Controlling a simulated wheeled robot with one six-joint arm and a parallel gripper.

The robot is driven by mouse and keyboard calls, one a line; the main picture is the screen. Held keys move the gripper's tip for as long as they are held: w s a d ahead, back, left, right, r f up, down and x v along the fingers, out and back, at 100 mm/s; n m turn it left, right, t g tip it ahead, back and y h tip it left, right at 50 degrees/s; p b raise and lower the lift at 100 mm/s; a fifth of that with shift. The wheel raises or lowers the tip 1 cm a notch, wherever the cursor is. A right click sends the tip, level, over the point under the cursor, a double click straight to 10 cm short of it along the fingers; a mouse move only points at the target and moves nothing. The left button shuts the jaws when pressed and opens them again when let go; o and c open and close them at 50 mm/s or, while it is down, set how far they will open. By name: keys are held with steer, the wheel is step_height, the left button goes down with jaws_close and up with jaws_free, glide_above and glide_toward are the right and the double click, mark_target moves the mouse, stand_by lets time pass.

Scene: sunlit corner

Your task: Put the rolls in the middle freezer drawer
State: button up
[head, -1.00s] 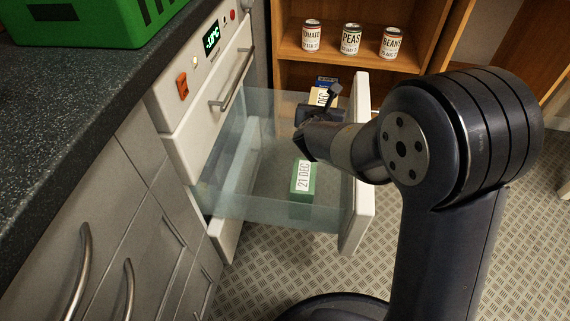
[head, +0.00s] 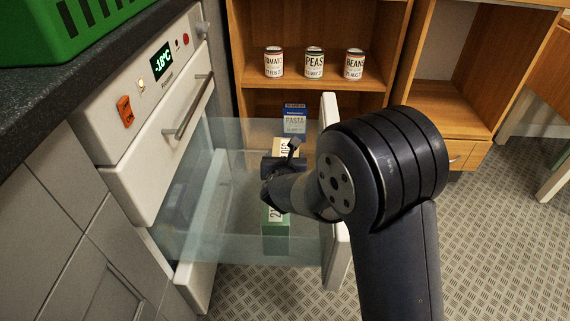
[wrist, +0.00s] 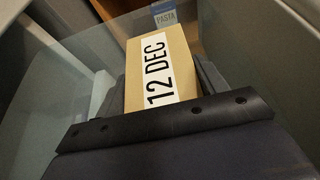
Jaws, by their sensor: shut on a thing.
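My gripper (head: 283,168) is shut on a tan box (head: 287,146) with a white "12 DEC" label. In the wrist view the tan box (wrist: 160,68) sits between the fingers. No product name shows on its visible face, so I cannot tell whether it is the rolls. An open freezer drawer (head: 335,262) with clear sides is below the shut top drawer (head: 165,130). The gripper and box are over the drawer's far part; their height above its floor is unclear. A green box (head: 275,238) with a partly hidden date label stands inside the drawer.
The freezer panel (head: 150,75) reads -18°C. A green crate (head: 60,30) is on the dark counter (head: 20,115). A wooden shelf (head: 310,85) behind holds tomato, peas and beans cans, with a blue pasta box (head: 294,118) lower down.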

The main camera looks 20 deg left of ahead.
steer(key=shift+f, duration=0.15)
steer(key=shift+f, duration=0.5)
steer(key=o, duration=1.1)
steer(key=shift+f, duration=0.1)
steer(key=o, duration=0.4)
steer(key=shift+s+f, duration=0.1)
steer(key=shift+f, duration=0.05)
